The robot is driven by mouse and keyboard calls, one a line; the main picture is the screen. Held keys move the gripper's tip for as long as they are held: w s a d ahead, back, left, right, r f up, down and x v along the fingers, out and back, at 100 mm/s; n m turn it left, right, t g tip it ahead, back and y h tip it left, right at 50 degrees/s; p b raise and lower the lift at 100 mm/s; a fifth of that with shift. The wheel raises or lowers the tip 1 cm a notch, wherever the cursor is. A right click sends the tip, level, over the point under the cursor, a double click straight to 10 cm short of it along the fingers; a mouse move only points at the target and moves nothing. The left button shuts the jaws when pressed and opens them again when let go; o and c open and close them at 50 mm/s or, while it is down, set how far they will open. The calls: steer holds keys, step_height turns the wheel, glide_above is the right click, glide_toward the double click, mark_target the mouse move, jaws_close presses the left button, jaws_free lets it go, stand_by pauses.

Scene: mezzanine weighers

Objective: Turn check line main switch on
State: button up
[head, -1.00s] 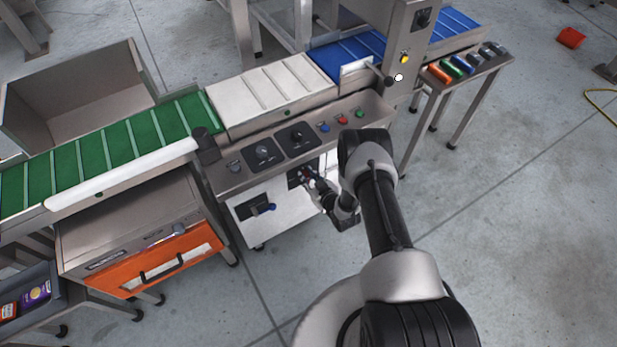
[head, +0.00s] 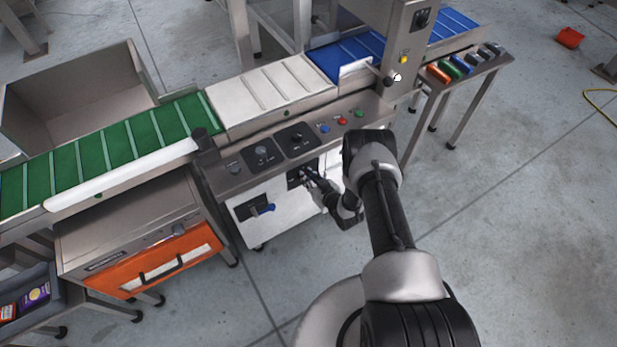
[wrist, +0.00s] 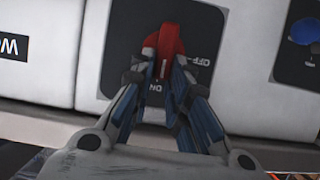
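The main switch is a red rotary handle (wrist: 167,42) on a dark plate (wrist: 120,40), seen in the wrist view with OFF and ON lettering. The handle lies roughly lengthwise in the picture, its near end toward the ON lettering; OFF is to its right. My gripper (wrist: 165,73) has its two fingertips closed in on either side of the handle's near end, with red showing between them. In the head view my gripper (head: 306,179) is at the dark switch plate (head: 293,182) on the white cabinet front, and covers most of the handle.
A second switch with a blue handle (head: 268,209) sits to the left on the same cabinet; it also shows in the wrist view (wrist: 304,31). Above are dark dial panels (head: 262,153) and blue, red and green buttons (head: 342,121). An orange drawer (head: 160,262) stands at left.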

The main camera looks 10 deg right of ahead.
steer(key=o, duration=0.4)
steer(key=v, duration=1.2)
stand_by(0.3)
